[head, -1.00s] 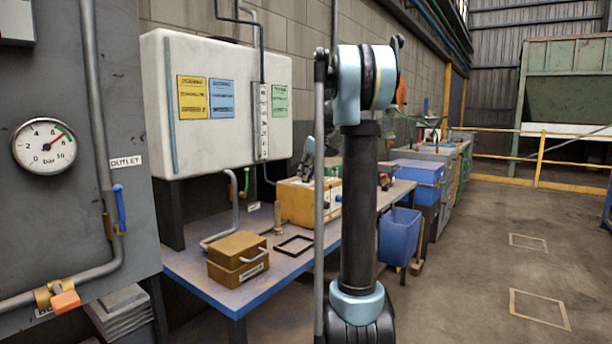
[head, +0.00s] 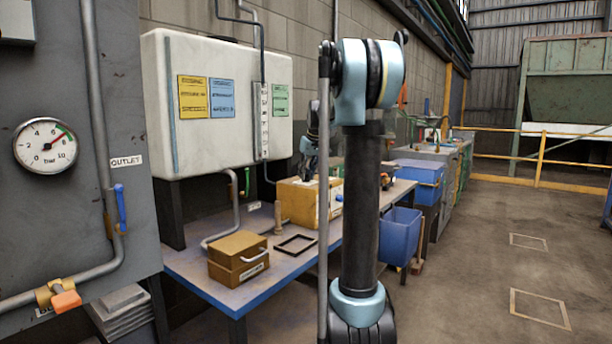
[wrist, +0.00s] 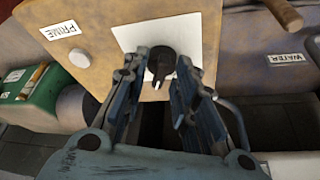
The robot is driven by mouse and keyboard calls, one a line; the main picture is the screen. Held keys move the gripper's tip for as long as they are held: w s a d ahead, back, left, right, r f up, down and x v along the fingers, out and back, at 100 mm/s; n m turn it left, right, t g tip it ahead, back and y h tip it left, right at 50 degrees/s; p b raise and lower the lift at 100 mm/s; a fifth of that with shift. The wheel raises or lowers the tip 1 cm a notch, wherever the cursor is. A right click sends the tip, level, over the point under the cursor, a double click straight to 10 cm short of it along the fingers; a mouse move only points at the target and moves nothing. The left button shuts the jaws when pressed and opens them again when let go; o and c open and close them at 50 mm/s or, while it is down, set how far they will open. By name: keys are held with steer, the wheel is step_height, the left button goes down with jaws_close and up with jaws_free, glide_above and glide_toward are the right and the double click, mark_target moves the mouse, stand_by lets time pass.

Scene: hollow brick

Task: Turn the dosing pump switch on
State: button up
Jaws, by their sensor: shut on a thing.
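The dosing pump is a yellow-tan box (head: 294,203) on the blue-edged bench in the head view, partly hidden by my arm. In the wrist view its tan face (wrist: 88,40) carries a PRIME label and a white plate (wrist: 195,38). A black switch knob (wrist: 160,60) with a pale pointer mark sits on that plate. The mark points down and slightly left in the picture. My gripper (wrist: 162,72) is shut on the knob, with one finger on either side of it.
A brown box with a handle (head: 238,260) and a black frame (head: 295,244) lie on the bench (head: 200,284). A white tank (head: 220,140) hangs behind. Floor at right is clear.

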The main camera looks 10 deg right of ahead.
steer(key=m+h, duration=0.1)
steer(key=m, duration=0.2)
steer(key=m+h, duration=0.1)
steer(key=m, duration=0.2)
steer(key=shift+a+m+h, duration=0.2)
steer(key=shift+m+h, duration=0.1)
steer(key=m+h, duration=0.1)
steer(key=m, duration=0.2)
steer(key=m+h, duration=0.1)
steer(key=m, duration=0.2)
steer(key=shift+w+a+g, duration=0.1)
steer(key=shift+g, duration=0.3)
steer(key=shift+m, duration=0.3)
steer(key=o, duration=0.7)
steer(key=shift+r, duration=0.1)
steer(key=v, duration=1.1)
steer(key=shift+a+r, duration=0.3)
